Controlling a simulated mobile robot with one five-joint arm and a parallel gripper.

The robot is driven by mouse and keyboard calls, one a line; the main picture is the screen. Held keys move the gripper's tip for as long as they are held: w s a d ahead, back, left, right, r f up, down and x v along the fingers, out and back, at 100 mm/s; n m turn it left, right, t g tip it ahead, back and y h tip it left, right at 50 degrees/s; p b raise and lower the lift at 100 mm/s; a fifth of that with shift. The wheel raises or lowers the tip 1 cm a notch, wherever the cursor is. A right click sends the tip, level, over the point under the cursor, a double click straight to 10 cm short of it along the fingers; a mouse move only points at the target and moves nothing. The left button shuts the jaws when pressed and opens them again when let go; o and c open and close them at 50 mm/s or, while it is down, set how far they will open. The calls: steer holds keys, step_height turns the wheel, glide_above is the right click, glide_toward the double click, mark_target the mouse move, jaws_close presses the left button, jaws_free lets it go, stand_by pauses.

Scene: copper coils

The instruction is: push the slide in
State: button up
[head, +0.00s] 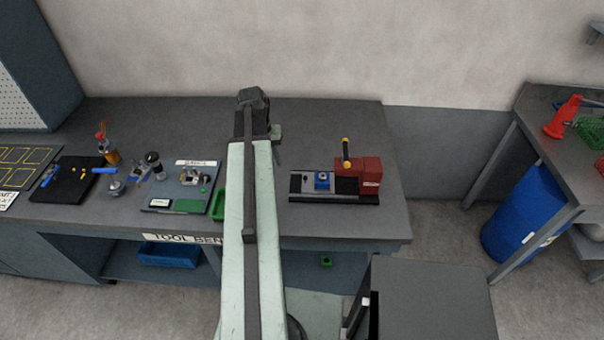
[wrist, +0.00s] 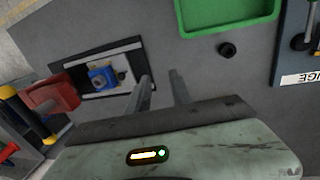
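The slide is a blue block (head: 322,180) on a pale plate of a small bench machine (head: 371,177) with a red housing at its right. In the wrist view the blue slide (wrist: 102,77) lies left of my fingers, with the red housing (wrist: 52,94) beyond it. A gap of plate shows around the slide. My gripper (wrist: 160,80) is open and empty, its two fingers apart over the bench, with the left finger close to the machine's plate edge. I cannot tell whether it touches. In the head view my arm hides the fingers.
The bench (head: 330,120) is clear behind the machine.

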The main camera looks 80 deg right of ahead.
steer(key=m, duration=0.2)
glide_toward(305, 176)
steer(key=f+b, duration=0.2)
steer(key=f, duration=0.1)
steer(key=s+f+b, duration=0.1)
steer(key=f+b, duration=0.1)
steer(key=b, duration=0.1)
steer(key=f+b, duration=0.3)
steer(key=shift+s+d+f, duration=0.15)
steer(key=shift+s+f, duration=0.05)
steer(key=shift+f, duration=0.15)
steer(key=shift+r, duration=0.15)
steer(key=shift+c, duration=0.4)
jaws_close()
